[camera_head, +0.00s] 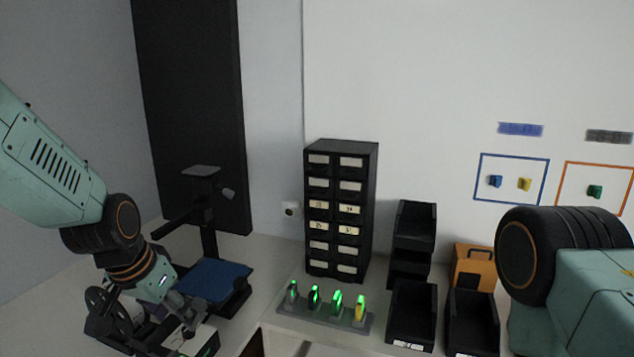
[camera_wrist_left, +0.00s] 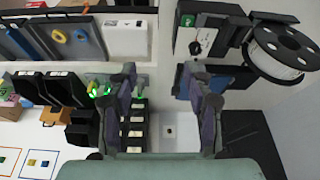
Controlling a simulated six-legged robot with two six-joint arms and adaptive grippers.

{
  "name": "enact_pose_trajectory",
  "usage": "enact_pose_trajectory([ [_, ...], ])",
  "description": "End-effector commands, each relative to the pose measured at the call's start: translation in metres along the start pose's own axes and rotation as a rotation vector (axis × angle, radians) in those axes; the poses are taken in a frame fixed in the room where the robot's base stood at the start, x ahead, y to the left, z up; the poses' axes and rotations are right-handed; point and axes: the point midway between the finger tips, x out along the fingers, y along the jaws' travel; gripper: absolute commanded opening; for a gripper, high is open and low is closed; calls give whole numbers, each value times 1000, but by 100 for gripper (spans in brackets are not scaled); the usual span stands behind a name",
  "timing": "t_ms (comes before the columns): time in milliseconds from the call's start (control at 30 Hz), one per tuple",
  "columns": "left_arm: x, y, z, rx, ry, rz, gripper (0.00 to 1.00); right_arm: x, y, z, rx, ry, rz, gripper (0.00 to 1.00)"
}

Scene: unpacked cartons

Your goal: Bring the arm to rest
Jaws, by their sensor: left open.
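My left arm comes in from the left in the head view, bent downward. My left gripper (camera_head: 186,312) hangs in front of the blue-bedded black machine at the lower left. In the left wrist view, the two fingers of my left gripper (camera_wrist_left: 165,95) stand wide apart with nothing between them. My right arm shows only as a black joint and green link at the right edge of the head view. My right gripper is out of view.
The machine's blue bed (camera_head: 213,280) is close to my left gripper. A black drawer cabinet (camera_head: 338,210), a grey rack (camera_head: 325,314) of green-lit items, black bins (camera_head: 411,310) and an orange box (camera_head: 472,268) stand along the wall. A spool (camera_wrist_left: 284,48) shows in the wrist view.

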Motion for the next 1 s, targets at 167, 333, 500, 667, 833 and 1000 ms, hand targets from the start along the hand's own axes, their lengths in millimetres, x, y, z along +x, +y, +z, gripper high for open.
enact_pose_trajectory([
  [167,50,10,46,-49,-58,-5,51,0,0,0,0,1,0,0],
  [333,103,28,118,-110,-128,-13,51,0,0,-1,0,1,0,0],
  [500,143,53,218,-186,-213,-33,51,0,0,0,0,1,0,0],
  [667,154,73,290,-241,-267,-45,51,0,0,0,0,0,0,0],
  [833,152,90,346,-282,-310,-55,51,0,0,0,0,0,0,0],
  [1000,144,104,392,-316,-346,-62,51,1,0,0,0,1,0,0],
])
